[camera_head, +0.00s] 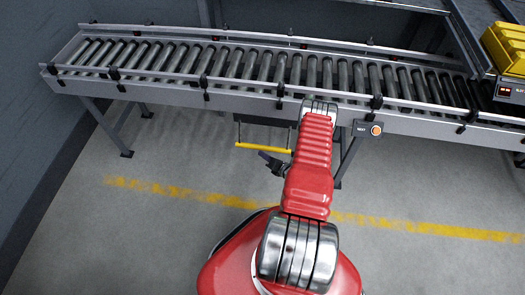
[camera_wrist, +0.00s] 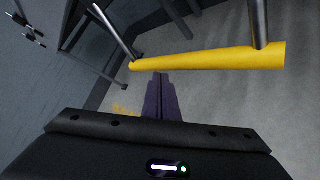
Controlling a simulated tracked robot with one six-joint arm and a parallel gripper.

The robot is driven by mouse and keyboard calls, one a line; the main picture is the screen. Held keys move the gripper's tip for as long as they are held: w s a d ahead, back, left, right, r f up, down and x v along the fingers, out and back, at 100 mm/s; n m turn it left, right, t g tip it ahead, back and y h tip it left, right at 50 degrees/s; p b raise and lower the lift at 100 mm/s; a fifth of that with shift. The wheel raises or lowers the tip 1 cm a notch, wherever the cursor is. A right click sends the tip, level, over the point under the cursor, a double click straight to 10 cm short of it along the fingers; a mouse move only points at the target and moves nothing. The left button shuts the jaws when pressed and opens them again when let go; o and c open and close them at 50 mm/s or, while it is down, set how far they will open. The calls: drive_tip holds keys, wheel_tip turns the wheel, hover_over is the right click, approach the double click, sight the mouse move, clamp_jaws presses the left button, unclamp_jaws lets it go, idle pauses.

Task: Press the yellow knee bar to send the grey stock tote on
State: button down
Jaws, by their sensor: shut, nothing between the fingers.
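The yellow knee bar (camera_head: 262,148) hangs on two thin rods below the front rail of the roller conveyor, left of my arm. It spans the upper part of the wrist view (camera_wrist: 210,60), where its rods also show. My gripper (camera_head: 263,155) is shut and empty, close to the bar on its near side. In the wrist view its closed dark fingertips (camera_wrist: 161,76) point at the bar, just short of its lower edge in the picture; I cannot tell if they touch. I see no grey stock tote in either view.
The roller conveyor (camera_head: 200,90) runs across the back, its visible rollers empty. A yellow tote (camera_head: 507,46) stands at the far right above a small display. A box marked NEXT with an orange button (camera_head: 376,130) sits on the front rail. Conveyor legs (camera_head: 108,127) stand below; the floor is clear.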

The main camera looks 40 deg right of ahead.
drive_tip(key=shift+a, duration=0.1)
drive_tip(key=s+a, duration=0.1)
drive_tip(key=s+a+r, duration=0.1)
drive_tip(key=s+a, duration=0.1)
drive_tip(key=shift+a+r, duration=0.3)
drive_tip(key=shift+r, duration=0.05)
idle(0.4)
drive_tip(key=shift+w, duration=0.1)
idle(0.7)
